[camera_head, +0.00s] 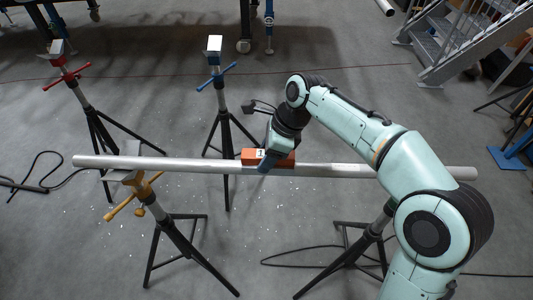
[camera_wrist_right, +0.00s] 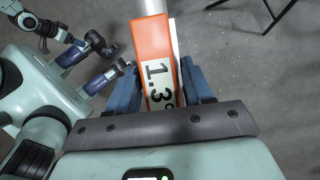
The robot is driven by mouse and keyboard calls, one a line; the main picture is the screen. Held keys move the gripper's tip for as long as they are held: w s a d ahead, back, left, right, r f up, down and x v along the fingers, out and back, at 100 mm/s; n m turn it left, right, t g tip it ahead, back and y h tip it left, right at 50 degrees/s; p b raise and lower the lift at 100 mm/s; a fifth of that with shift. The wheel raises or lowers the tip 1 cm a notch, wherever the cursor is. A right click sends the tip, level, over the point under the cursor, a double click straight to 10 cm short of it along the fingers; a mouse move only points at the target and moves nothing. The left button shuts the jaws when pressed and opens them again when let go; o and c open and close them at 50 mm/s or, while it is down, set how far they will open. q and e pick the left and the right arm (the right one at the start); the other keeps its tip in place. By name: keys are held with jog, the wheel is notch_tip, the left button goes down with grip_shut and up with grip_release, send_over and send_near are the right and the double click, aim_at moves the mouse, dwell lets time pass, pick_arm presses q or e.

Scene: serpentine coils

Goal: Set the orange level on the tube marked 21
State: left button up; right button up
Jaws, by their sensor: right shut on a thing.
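A long silver tube (camera_head: 205,165) lies nearly level across the middle of the head view; I can read no number on it. The orange level (camera_head: 283,158) is at the tube's middle, its long side along the tube. My right gripper (camera_head: 268,160) is shut on the level. In the right wrist view the orange level (camera_wrist_right: 153,50) is between the blue fingers, with its display reading about 1.3, and the tube end shows beyond it. Whether the level touches the tube is unclear. Part of my left arm and gripper (camera_wrist_right: 105,65) shows there, its jaw state unclear.
A stand with yellow handles (camera_head: 140,196) is under the tube's left part. A stand with black legs (camera_head: 362,245) is under its right part, partly hidden by my arm. Stands with red (camera_head: 66,76) and blue handles (camera_head: 217,75) stand behind. Metal stairs (camera_head: 460,40) are at back right.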

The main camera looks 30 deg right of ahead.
aim_at(258, 154)
jog(key=shift+p, duration=0.35)
dwell(0.8)
dwell(0.6)
jog(key=o, duration=1.2)
notch_tip(258, 154, up, 2)
jog(key=p, duration=0.2)
jog(key=shift+r+p, duration=0.25)
jog(key=shift+p, duration=0.1)
jog(key=shift+r+p, duration=1.8)
jog(key=shift+p, duration=0.05)
jog(key=shift+f, duration=0.1)
